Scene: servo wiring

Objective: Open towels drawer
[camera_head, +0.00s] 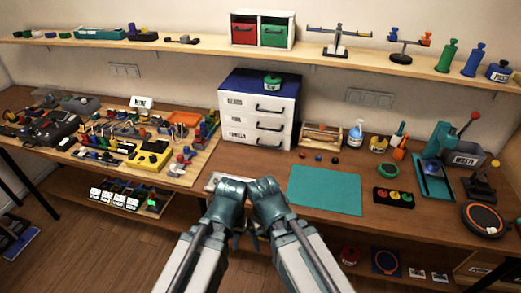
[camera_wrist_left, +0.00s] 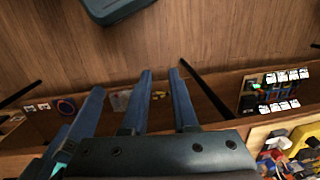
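The towels drawer (camera_head: 251,137) is the lowest drawer of a white cabinet with a dark blue top. It is closed flush, with a dark bar handle (camera_head: 269,143) and a "TOWELS" label. My left gripper (camera_head: 234,240) hangs in front of the bench, below and apart from the drawer. In the left wrist view its fingers (camera_wrist_left: 160,75) are spread with nothing between them. My right gripper (camera_head: 258,236) hangs close beside it, its fingers mostly hidden by the arm. A blue bar at the left of the wrist view may be one of its fingers.
A pale object (camera_head: 224,180) lies on the bench just behind my left wrist. A teal mat (camera_head: 325,190) lies to the right. A board crowded with tools and parts (camera_head: 140,140) fills the left side. A green round item (camera_head: 272,82) sits on the cabinet.

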